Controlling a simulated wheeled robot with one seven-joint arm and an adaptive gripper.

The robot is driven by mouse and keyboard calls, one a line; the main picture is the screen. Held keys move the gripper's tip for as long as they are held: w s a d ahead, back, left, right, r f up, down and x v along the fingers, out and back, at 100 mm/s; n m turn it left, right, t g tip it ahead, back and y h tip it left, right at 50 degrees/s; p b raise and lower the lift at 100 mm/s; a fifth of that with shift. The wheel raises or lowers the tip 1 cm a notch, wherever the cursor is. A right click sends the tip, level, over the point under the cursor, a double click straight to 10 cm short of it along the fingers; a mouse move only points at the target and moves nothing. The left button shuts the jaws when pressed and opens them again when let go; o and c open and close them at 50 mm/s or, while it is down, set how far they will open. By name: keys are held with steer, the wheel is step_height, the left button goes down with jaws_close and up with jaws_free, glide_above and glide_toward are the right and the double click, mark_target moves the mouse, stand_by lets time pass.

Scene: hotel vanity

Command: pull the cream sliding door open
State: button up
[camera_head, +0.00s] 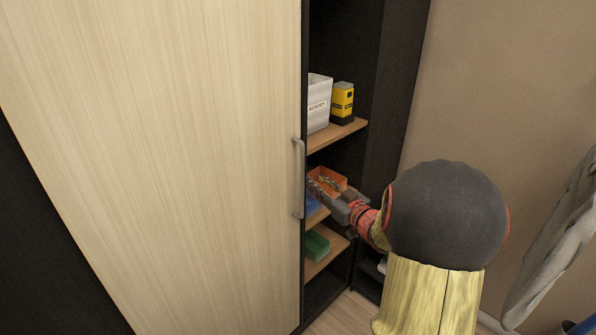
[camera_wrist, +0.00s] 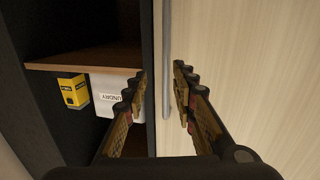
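The cream sliding door (camera_head: 170,150) has pale wood grain and fills the left and middle of the head view. It covers part of the dark cabinet and leaves a shelf gap on its right. Its grey vertical bar handle (camera_head: 298,178) is near the door's right edge. My gripper (camera_head: 328,190) is right of the handle, in front of the shelves. In the wrist view, my gripper (camera_wrist: 159,88) is open and empty, and the handle (camera_wrist: 167,90) appears between its fingers, beyond them. Contact is not visible. The door (camera_wrist: 245,70) is on the right there.
A beige wall (camera_head: 510,80) and hanging grey cloth (camera_head: 560,245) are at the right.

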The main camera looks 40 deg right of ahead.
steer(key=w+r+b, duration=0.1)
steer(key=w, duration=0.7)
steer(key=shift+r+t+y+b, duration=0.2)
steer(key=shift+t+y+b, duration=0.1)
steer(key=shift+b, duration=0.1)
steer(key=shift+c, duration=0.7)
jaws_close()
